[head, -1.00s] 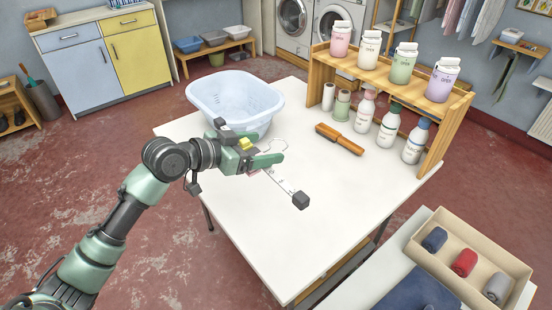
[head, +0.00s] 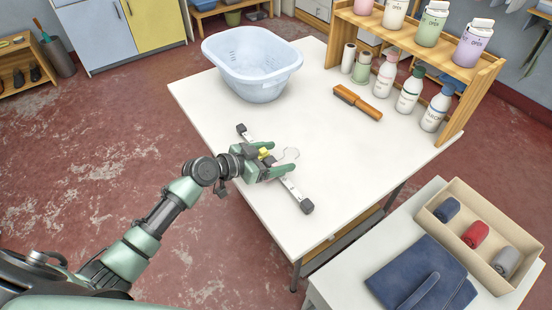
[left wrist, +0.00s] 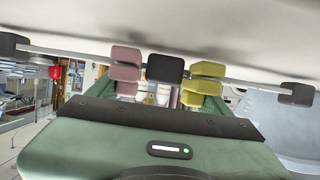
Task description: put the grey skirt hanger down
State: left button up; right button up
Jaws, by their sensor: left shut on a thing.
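The grey skirt hanger is a pale bar (head: 291,189) with a dark clip at each end and a thin light hook. In the head view it lies slantwise over the near left part of the white table (head: 345,150). My left gripper (head: 277,164) is shut on its middle. In the left wrist view the bar (left wrist: 80,55) runs across the picture, and its dark centre block sits between the pink and yellow finger pads of my left gripper (left wrist: 166,72). The hanger is close to the tabletop; I cannot tell whether it touches. My right gripper is not in view.
A light blue basin (head: 252,65) stands at the table's back left. A brown-handled brush (head: 357,103) lies right of the centre. A wooden shelf (head: 462,70) with several bottles stands at the back right. A side table holds a box (head: 445,195) of rolled cloths. The table's front right is bare.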

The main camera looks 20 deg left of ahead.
pick_arm(q)
jog(key=shift+f, duration=0.25)
jog(key=o, duration=1.4)
jog(key=shift+s+a+r, duration=0.1)
jog(key=shift+s+a, duration=0.05)
jog(key=shift+s, duration=0.05)
jog(key=v, duration=1)
jog(key=shift+s+a+p, duration=0.2)
jog(key=shift+s+p, duration=0.05)
jog(key=shift+p, duration=0.1)
jog(key=shift+s+a+r, duration=0.25)
jog(key=shift+s, duration=0.05)
